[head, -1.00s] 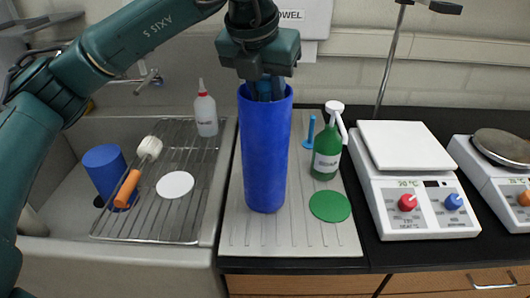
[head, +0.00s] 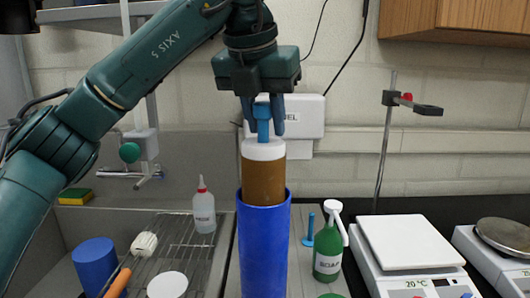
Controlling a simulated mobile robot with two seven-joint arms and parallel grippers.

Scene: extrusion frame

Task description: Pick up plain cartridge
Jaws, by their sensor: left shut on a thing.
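The cartridge (head: 264,180) has a brown cylindrical body, a white cap and a blue knob on top. It stands upright, its upper part above the tall blue tube (head: 263,250); its lower end is hidden at or inside the tube's mouth. My left gripper (head: 263,122) comes down from above and is shut on the blue knob. My right gripper is not in view.
A green soap bottle (head: 327,262) and a thin blue rod (head: 309,232) stand right of the tube, near a white hotplate (head: 405,243). Left are a rack with a wash bottle (head: 204,212), a brush (head: 144,244) and a blue cup (head: 96,264).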

